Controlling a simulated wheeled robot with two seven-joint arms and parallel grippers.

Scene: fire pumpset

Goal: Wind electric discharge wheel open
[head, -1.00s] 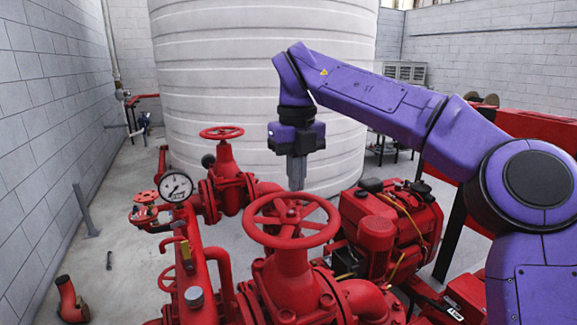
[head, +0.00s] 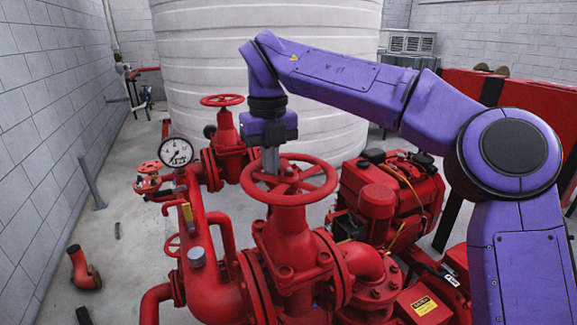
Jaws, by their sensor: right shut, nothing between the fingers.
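A large red handwheel (head: 322,192) sits on top of a red valve in the middle of the head view. A smaller red handwheel (head: 222,100) tops a valve farther back. Another small red wheel (head: 148,184) is at the left by the gauge. The view does not label which is the electric discharge wheel. My right gripper (head: 270,170) points down at the far left part of the large wheel, its fingers shut and empty. The fingertips overlap the rim in the picture; whether they touch it I cannot tell. My left gripper is out of view.
A pressure gauge (head: 176,152) stands on the red pipework at the left. A red engine (head: 385,200) is behind and right of the large wheel. A big white tank (head: 330,90) fills the back.

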